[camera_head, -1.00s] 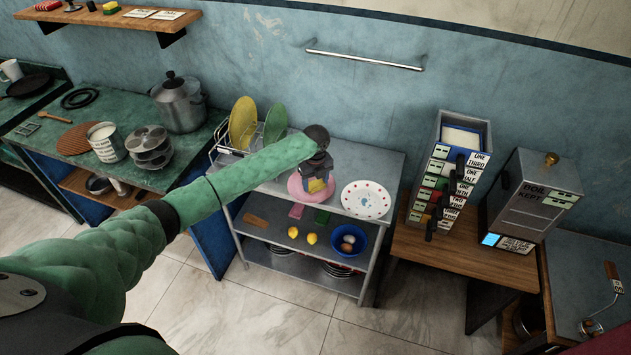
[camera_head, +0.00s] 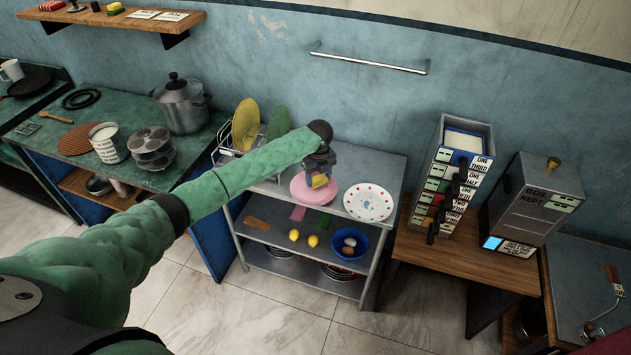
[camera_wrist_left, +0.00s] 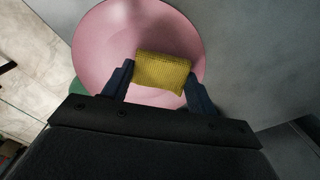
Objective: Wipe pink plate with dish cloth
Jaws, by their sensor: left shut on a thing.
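The pink plate (camera_head: 312,192) lies on the top of the grey metal shelf unit; it also shows large in the left wrist view (camera_wrist_left: 105,40). My left gripper (camera_head: 320,180) is over the plate and shut on a yellow dish cloth (camera_wrist_left: 163,70), which is pinched between both fingers. The cloth (camera_head: 319,181) is over the plate's face; whether it touches the plate I cannot tell. The gripper and arm hide part of the plate's far side. My right gripper is not in view.
A white dotted plate (camera_head: 368,202) lies close to the right of the pink plate. A rack with a yellow plate (camera_head: 245,124) and a green plate (camera_head: 278,124) stands at the left. Lower down are lemons (camera_head: 313,241) and a blue bowl (camera_head: 349,243).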

